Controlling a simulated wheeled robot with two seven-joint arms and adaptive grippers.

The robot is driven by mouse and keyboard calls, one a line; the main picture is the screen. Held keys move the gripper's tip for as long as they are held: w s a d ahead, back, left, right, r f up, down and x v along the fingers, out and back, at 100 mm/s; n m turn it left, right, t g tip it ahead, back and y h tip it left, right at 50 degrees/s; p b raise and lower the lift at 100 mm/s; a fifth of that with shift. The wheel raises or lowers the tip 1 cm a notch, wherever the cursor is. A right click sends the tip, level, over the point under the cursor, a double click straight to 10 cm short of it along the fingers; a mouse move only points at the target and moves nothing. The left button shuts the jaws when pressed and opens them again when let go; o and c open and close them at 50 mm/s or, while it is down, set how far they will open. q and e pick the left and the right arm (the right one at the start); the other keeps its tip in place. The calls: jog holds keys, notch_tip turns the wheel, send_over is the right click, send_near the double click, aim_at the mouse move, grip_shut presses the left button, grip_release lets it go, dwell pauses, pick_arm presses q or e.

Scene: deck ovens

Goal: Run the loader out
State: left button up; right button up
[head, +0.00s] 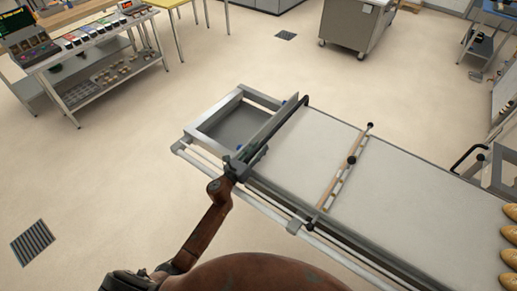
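The loader (400,205) is a long pale belt in a metal frame, running from the middle of the head view to the lower right. Bread loaves (509,235) lie on it at the right edge, cut off by the picture. A wooden crossbar with black knobs (342,170) spans the belt. An upright metal plate (276,122) stands across its left end. My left gripper (240,168) is at the near end of this plate, by the loader's corner. Its fingers are small and dark there, so its opening and grip are unclear. My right gripper is out of view.
An open metal frame (190,131) extends beyond the belt's left end. A steel cabinet on casters (352,27) stands at the back. A shelved bench (100,60) with trays stands at upper left. Floor drains (33,243) lie flush. Pale floor left of the loader is clear.

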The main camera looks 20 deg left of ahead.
pick_arm(q)
grip_shut()
dwell(0.4)
